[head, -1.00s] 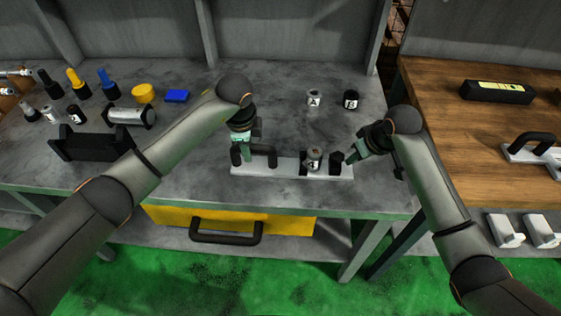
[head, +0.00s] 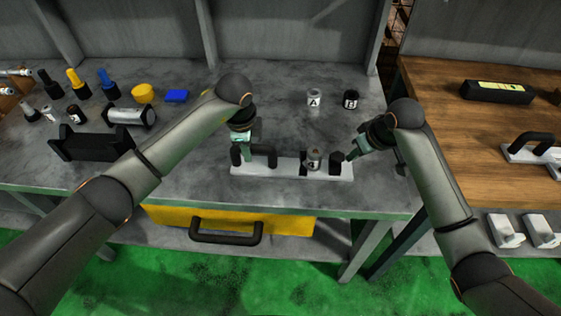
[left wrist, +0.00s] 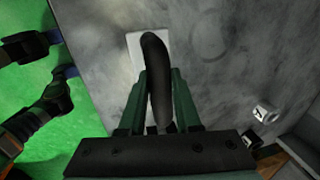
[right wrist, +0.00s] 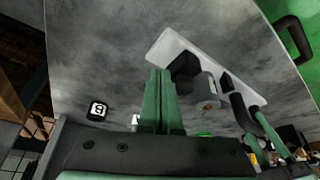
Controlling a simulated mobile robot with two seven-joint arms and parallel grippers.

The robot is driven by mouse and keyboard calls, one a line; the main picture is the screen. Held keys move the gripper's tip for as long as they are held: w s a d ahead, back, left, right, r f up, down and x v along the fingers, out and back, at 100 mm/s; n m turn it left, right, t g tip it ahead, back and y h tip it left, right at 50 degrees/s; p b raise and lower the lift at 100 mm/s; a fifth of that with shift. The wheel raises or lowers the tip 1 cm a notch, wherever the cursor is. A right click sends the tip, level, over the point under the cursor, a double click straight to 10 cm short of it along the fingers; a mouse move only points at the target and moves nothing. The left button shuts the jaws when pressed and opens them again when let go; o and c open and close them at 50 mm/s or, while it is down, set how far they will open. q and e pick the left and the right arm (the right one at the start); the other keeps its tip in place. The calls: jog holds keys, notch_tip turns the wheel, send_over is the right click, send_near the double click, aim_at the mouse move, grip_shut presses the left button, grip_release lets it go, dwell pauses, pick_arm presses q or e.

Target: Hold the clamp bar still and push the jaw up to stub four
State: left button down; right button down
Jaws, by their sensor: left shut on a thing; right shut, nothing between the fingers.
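The clamp bar is a pale plate (head: 270,170) on the grey bench, with a black arched handle (head: 266,153) at its left end. Stub four (head: 314,160), a grey cylinder marked 4, stands between two black blocks on the bar. The right block, the jaw (head: 336,158), also shows in the right wrist view (right wrist: 185,66); I cannot tell whether it touches the stub. My left gripper (head: 242,150) is shut on the handle, seen in the left wrist view (left wrist: 157,75). My right gripper (head: 351,155) is shut and empty beside the jaw's right side; contact is unclear.
Stubs A (head: 314,100) and B (head: 350,99) stand behind the bar. A black cradle (head: 95,143), a grey cylinder (head: 130,116), a yellow cup (head: 143,92) and a blue block (head: 176,96) are to the left. The bench's front edge lies close before the bar.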

aim_at(333, 155)
pick_arm(q)
jog(key=shift+d, duration=0.2)
pick_arm(e)
jog(key=shift+a+r, duration=0.1)
jog(key=shift+a, duration=2.3)
jog(key=shift+r, duration=0.1)
pick_arm(q)
jog(key=shift+d, duration=0.1)
pick_arm(e)
jog(key=shift+d+r, duration=0.1)
jog(key=shift+r, duration=1.2)
pick_arm(q)
jog(key=shift+a, duration=0.2)
pick_arm(e)
jog(key=shift+d+r, duration=0.35)
jog(key=shift+r, duration=0.55)
pick_arm(q)
jog(key=shift+a, duration=0.2)
pick_arm(e)
jog(key=shift+d+r, duration=0.2)
jog(key=shift+r, duration=0.9)
pick_arm(q)
jog(key=c, duration=0.5)
grip_release()
jog(key=shift+d, duration=0.1)
